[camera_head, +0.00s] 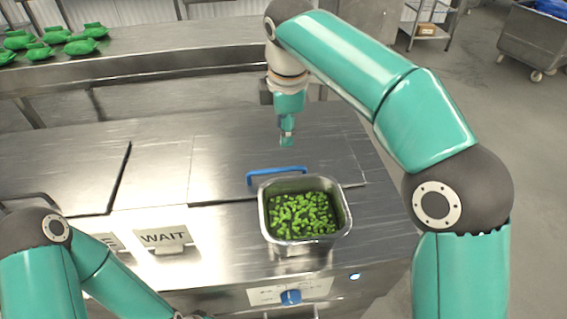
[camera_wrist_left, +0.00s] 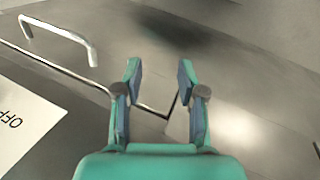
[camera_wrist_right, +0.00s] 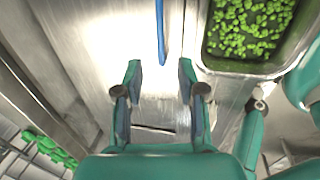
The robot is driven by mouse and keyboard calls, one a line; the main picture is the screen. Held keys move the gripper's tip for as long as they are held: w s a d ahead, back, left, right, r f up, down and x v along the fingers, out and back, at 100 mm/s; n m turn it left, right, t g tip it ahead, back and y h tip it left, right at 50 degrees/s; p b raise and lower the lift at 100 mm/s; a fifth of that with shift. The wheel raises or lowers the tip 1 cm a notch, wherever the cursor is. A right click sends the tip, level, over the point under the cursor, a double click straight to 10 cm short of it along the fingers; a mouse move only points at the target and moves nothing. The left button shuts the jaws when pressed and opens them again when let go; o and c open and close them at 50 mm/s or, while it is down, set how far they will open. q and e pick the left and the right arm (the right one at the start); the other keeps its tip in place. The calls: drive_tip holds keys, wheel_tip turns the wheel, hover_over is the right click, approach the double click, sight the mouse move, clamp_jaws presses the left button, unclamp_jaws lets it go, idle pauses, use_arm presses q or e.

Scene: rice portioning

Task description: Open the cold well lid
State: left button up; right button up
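A flat steel lid (camera_head: 230,160) with a blue bar handle (camera_head: 277,171) lies closed on the right part of the counter. The handle also shows in the right wrist view (camera_wrist_right: 161,30). Another flat lid (camera_head: 60,165) with a grey bar handle (camera_head: 30,196) lies closed at the left; its handle shows in the left wrist view (camera_wrist_left: 65,30). Which lid is the cold well's I cannot tell. My right gripper (camera_head: 287,142) is above the far part of the blue-handled lid, open and empty (camera_wrist_right: 158,75). My left gripper (camera_wrist_left: 157,75) is open and empty; the head view hides its fingers.
A steel pan (camera_head: 264,212) of green pieces stands just in front of the blue handle, close to it. A WAIT sign (camera_head: 163,238) and a blue knob (camera_head: 290,297) are at the counter's front. Green bags (camera_head: 80,46) lie on the back shelf.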

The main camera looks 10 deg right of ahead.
sight(284, 168)
drive_tip(key=w+f, duration=0.1)
drive_tip(key=f, duration=0.3)
drive_tip(key=w+f+b, duration=0.1)
drive_tip(key=f, duration=0.8)
drive_tip(key=shift+w+f, duration=0.3)
drive_tip(key=shift+w, duration=0.1)
clamp_jaws()
drive_tip(key=shift+d, duration=0.1)
